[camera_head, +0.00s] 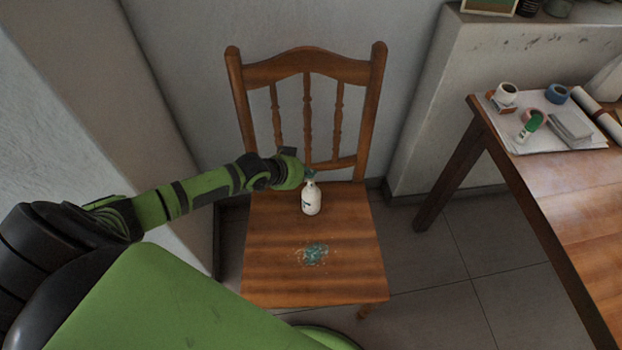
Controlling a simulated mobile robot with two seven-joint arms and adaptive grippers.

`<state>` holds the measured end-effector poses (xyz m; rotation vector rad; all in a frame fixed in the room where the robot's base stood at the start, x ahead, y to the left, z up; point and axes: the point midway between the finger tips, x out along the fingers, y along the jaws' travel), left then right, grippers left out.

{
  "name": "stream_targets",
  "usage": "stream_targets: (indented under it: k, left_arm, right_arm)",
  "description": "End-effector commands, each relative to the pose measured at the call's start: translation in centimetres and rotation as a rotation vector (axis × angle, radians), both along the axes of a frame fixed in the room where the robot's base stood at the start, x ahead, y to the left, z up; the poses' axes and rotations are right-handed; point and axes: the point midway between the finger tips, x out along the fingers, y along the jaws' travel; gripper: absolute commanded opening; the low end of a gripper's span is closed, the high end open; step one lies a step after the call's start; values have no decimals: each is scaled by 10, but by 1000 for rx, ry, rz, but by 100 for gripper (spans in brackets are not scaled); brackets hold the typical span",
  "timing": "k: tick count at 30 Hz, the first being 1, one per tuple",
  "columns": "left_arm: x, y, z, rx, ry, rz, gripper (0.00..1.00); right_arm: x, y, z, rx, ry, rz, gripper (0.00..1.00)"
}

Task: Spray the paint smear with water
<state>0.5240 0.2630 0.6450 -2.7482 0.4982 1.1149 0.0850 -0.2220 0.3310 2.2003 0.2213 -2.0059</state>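A teal paint smear (314,254) with pale specks lies on the seat of a wooden chair (265,272), towards its front. A white spray bottle (311,201) with a dark label mark stands upright at or just above the seat, behind the smear. My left gripper (301,172) comes in from the left and is at the bottle's top, beside its teal spray head. The fingers are small and partly hidden by the gripper body, so I cannot tell whether they are closed on the bottle. My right gripper is not in view.
The chair's backrest (306,68) rises behind the bottle, near the wall. A wooden table (575,195) on the right holds tape rolls (506,94), papers and a green-and-white item (530,126). Tiled floor (455,270) is open between chair and table.

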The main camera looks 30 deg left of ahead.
Motion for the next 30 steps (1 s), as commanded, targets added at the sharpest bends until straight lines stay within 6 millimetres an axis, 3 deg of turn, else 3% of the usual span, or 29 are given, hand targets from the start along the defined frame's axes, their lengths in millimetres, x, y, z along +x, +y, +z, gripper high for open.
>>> stream_targets:
  k: [30]
  left_arm:
    - [0, 0, -12, 0, 0, 0, 0]
  right_arm:
    - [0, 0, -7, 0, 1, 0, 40]
